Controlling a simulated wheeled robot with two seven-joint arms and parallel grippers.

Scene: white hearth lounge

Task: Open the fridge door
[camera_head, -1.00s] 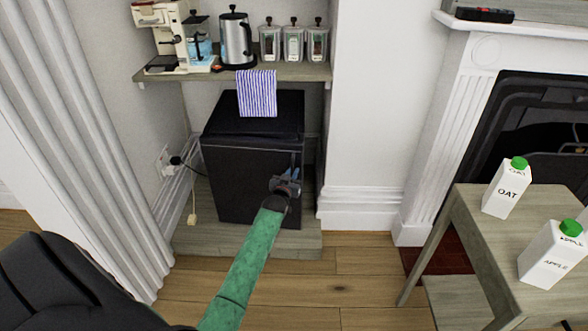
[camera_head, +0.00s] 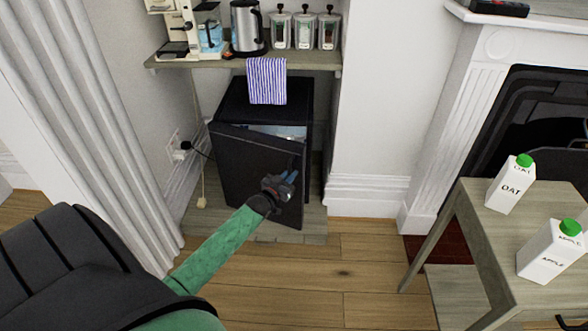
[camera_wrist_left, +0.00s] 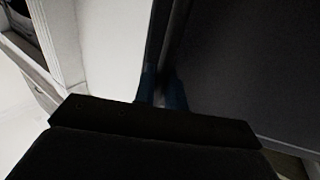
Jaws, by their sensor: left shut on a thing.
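The small black fridge (camera_head: 232,97) stands in the alcove under the shelf. Its door (camera_head: 248,160) is partly open, hinged at the left, with a gap along the top that shows a pale interior (camera_head: 285,131). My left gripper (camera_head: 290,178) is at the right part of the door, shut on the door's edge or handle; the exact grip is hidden. In the left wrist view the blue fingers (camera_wrist_left: 160,90) close at the edge of the dark door (camera_wrist_left: 240,70). My right gripper is not in view.
A shelf (camera_head: 225,62) above holds a coffee machine, a kettle (camera_head: 247,27) and jars; a striped towel (camera_head: 266,82) hangs from it. A small table (camera_head: 470,205) with two cartons stands at the right. The wooden floor before the fridge is clear.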

